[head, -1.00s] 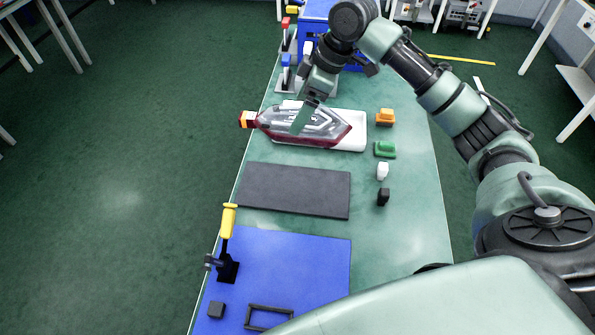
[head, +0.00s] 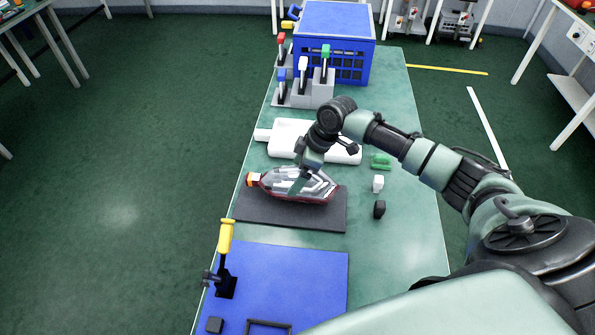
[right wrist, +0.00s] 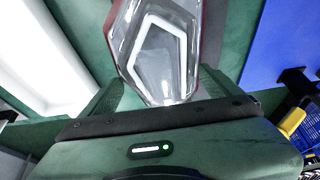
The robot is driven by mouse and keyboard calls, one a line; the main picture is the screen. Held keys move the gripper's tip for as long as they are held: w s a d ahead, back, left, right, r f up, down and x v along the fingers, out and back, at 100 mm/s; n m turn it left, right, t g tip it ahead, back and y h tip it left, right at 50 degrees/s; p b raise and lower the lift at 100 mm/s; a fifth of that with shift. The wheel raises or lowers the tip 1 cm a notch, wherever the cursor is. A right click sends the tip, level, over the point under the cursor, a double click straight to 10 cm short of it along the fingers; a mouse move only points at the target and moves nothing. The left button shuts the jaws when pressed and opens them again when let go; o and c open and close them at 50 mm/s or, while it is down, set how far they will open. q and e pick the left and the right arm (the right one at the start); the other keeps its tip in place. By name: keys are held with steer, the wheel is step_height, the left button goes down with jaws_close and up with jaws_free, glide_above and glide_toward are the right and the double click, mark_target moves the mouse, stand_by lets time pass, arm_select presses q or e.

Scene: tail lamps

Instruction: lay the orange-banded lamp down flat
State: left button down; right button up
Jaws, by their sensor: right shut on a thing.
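The orange-banded lamp (head: 300,184), clear with a dark red rim and an orange band at its left end, is at the dark grey mat (head: 330,219), over its far part. Whether it touches the mat I cannot tell. My right gripper (head: 297,185) is shut on the lamp from above, near its middle. In the right wrist view the lamp (right wrist: 160,50) sits between the two fingers (right wrist: 158,92). My left gripper is not in view.
A blue mat (head: 290,285) with a yellow-handled clamp (head: 225,250) lies in front. Several clamps and a blue crate (head: 350,65) are at the far end.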

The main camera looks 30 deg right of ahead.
steer(key=shift+f, duration=0.2)
steer(key=o, duration=1.4)
steer(key=shift+o, duration=0.2)
steer(key=shift+r, duration=0.1)
steer(key=v, duration=1.2)
steer(key=shift+b, duration=0.45)
